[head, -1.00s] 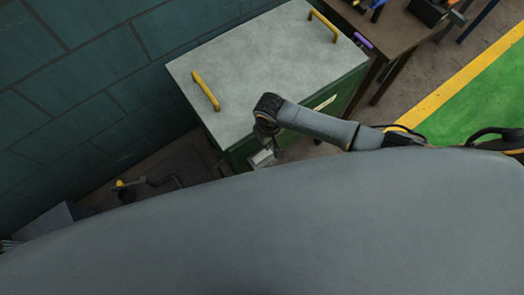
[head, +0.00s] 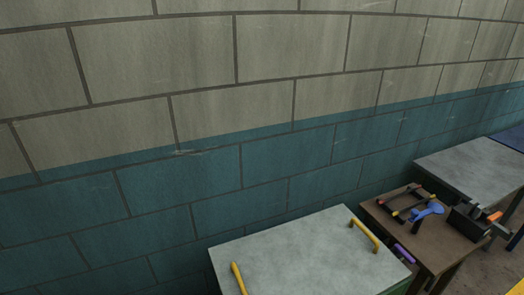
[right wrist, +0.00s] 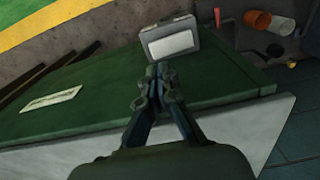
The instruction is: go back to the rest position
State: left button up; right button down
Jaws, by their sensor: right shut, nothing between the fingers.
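My right gripper (right wrist: 160,72) shows in the right wrist view, with its dark fingers together and nothing between them. It is in front of the green side (right wrist: 105,98) of a cabinet in that view. A grey box-like piece with a pale panel (right wrist: 171,42) appears just beyond the fingertips; I cannot tell whether they touch it. The head view shows the cabinet's pale grey top (head: 300,250) with two yellow handles, one at the right (head: 364,236) and one at the left (head: 239,279). Neither gripper shows in the head view.
A block wall (head: 250,130) fills most of the head view. A brown table (head: 440,252) with several tools stands right of the cabinet, and a grey-topped table (head: 480,168) is behind it.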

jog(key=s+a+r+t+y, duration=0.1)
jog(key=s+a+r+y, duration=0.2)
jog(key=s+a+r, duration=0.3)
jog(key=s+d+r+m+t+h, duration=0.1)
jog(key=s+d+r, duration=0.3)
jog(key=d+r, duration=0.3)
jog(key=s+d+r+m+t+h, duration=0.15)
jog(key=s+d+r, duration=0.25)
jog(key=d, duration=0.5)
notch_tip(320, 180, down, 27)
jog(key=a+g+b, duration=0.1)
jog(key=b, duration=0.1)
jog(key=s+d+f+g+b, duration=0.1)
jog(key=s+d+f, duration=0.2)
jog(key=s+f, duration=1.4)
notch_tip(320, 180, down, 2)
jog(key=shift+s+f+n+b, duration=0.1)
jog(key=shift+s+n+b, duration=0.25)
jog(key=shift+n, duration=0.1)
